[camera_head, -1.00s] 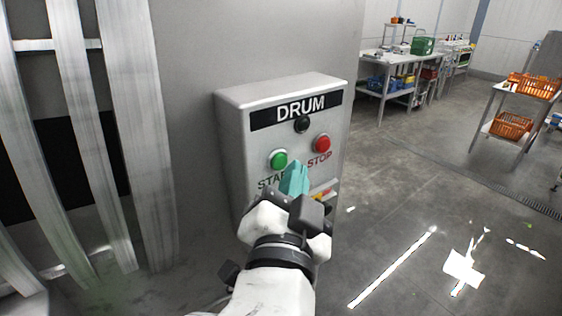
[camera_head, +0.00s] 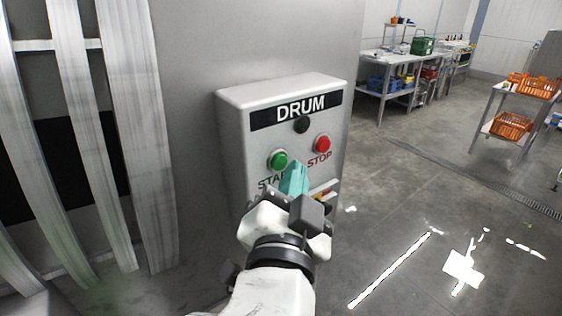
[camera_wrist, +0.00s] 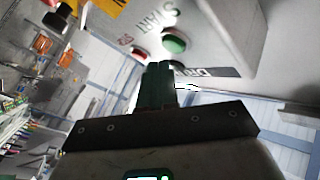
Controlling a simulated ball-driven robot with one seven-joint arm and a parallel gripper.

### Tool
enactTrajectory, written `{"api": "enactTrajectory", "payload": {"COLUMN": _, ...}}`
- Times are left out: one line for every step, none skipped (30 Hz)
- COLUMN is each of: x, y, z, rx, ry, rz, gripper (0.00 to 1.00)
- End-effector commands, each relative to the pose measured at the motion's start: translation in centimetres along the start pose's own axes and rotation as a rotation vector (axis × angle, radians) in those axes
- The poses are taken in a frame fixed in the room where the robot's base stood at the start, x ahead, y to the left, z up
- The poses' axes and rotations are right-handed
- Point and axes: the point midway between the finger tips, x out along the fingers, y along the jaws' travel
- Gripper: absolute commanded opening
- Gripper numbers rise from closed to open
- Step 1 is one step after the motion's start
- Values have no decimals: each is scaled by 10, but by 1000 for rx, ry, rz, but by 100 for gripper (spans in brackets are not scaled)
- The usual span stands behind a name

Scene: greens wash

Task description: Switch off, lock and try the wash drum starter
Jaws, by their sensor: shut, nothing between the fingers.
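The drum starter box (camera_head: 236,160) is a pale grey box on a grey wall, with a black DRUM label (camera_head: 296,109). Under the label are a dark round lamp or knob (camera_head: 302,125), a green START button (camera_head: 278,160) and a red STOP button (camera_head: 322,144). My gripper (camera_head: 296,178), with teal fingers, is shut and empty in front of the box, just below the buttons. It hides most of a yellow and red part (camera_head: 326,191) low on the box. In the wrist view the green button (camera_wrist: 174,41) and red button (camera_wrist: 141,53) show beyond the fingers (camera_wrist: 157,86).
Vertical metal slats (camera_head: 148,130) stand close at the left. Open concrete floor (camera_head: 410,190) lies to the right. A workbench (camera_head: 372,60) with bins stands at the back. A rack with orange crates (camera_head: 510,125) stands at the far right.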

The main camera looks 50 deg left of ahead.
Motion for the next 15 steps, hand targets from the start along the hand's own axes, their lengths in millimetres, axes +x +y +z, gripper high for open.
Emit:
{"api": "enactTrajectory", "payload": {"x": 0, "y": 0, "z": 0, "rx": 0, "ry": 0, "rz": 0, "gripper": 0}}
{"api": "enactTrajectory", "payload": {"x": 0, "y": 0, "z": 0, "rx": 0, "ry": 0, "rz": 0, "gripper": 0}}
{"api": "enactTrajectory", "payload": {"x": 0, "y": 0, "z": 1, "rx": 0, "ry": 0, "rz": 0, "gripper": 0}}
{"api": "enactTrajectory", "payload": {"x": 1, "y": 0, "z": 1, "rx": 0, "ry": 0, "rz": 0, "gripper": 0}}
{"api": "enactTrajectory", "payload": {"x": 1, "y": 0, "z": 1, "rx": 0, "ry": 1, "rz": 0, "gripper": 0}}
{"api": "enactTrajectory", "payload": {"x": 2, "y": -1, "z": 2, "rx": 0, "ry": 1, "rz": -1, "gripper": 0}}
{"api": "enactTrajectory", "payload": {"x": 2, "y": -1, "z": 3, "rx": 0, "ry": 1, "rz": 0, "gripper": 0}}
{"api": "enactTrajectory", "payload": {"x": 3, "y": -1, "z": 4, "rx": 0, "ry": 1, "rz": 0, "gripper": 0}}
{"api": "enactTrajectory", "payload": {"x": 4, "y": -2, "z": 4, "rx": 0, "ry": 1, "rz": 0, "gripper": 0}}
{"api": "enactTrajectory", "payload": {"x": 5, "y": -2, "z": 4, "rx": 0, "ry": 1, "rz": 0, "gripper": 0}}
{"api": "enactTrajectory", "payload": {"x": 5, "y": -3, "z": 4, "rx": 0, "ry": 1, "rz": 0, "gripper": 0}}
{"api": "enactTrajectory", "payload": {"x": 6, "y": -4, "z": 4, "rx": 0, "ry": 1, "rz": 1, "gripper": 0}}
{"api": "enactTrajectory", "payload": {"x": 6, "y": -4, "z": 4, "rx": 0, "ry": 1, "rz": 1, "gripper": 0}}
{"api": "enactTrajectory", "payload": {"x": 6, "y": -4, "z": 4, "rx": 0, "ry": 0, "rz": 1, "gripper": 0}}
{"api": "enactTrajectory", "payload": {"x": 6, "y": -4, "z": 4, "rx": 0, "ry": 0, "rz": 1, "gripper": 0}}
